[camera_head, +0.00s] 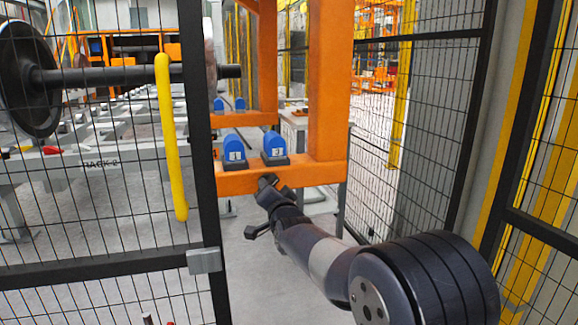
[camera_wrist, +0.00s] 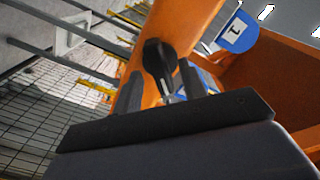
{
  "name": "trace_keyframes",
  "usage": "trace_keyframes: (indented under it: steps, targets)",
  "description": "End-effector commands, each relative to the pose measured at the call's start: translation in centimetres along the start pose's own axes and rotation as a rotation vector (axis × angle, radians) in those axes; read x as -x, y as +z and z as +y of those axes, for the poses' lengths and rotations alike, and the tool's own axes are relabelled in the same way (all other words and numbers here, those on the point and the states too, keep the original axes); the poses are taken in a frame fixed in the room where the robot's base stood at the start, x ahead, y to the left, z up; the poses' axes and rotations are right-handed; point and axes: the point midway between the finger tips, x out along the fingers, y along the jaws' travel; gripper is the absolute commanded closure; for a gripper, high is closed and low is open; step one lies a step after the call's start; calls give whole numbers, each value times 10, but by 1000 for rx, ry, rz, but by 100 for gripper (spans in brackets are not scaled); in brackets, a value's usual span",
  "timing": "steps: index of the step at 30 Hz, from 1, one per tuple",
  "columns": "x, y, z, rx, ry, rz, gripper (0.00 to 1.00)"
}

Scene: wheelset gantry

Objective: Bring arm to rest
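My arm (camera_head: 325,255) reaches from the lower right of the head view toward the orange gantry. My gripper (camera_head: 267,187) is at its far end, in front of the lower orange beam (camera_head: 240,183). In the wrist view two dark fingers of my gripper (camera_wrist: 160,84) stand apart. A dark rounded part (camera_wrist: 158,57) with a short silvery pin shows between and beyond them; I cannot tell whether they touch it. The orange gantry (camera_wrist: 185,25) fills the space behind.
Two blue blocks (camera_head: 234,149) (camera_head: 274,146) stand on the beam. A mesh fence (camera_head: 95,225) with a yellow bar (camera_head: 170,135) is at left, and a wheelset (camera_head: 32,80) behind it. More mesh fence (camera_head: 425,135) is at right. Bare floor (camera_head: 250,280) lies below my arm.

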Motion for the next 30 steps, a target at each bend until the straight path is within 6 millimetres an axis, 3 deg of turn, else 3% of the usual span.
trace_keyframes:
  steps: [3,30]
  targets:
    - [-17,0,0,4,0,0,60]
    - [-14,-1,-2,750,0,-2,60]
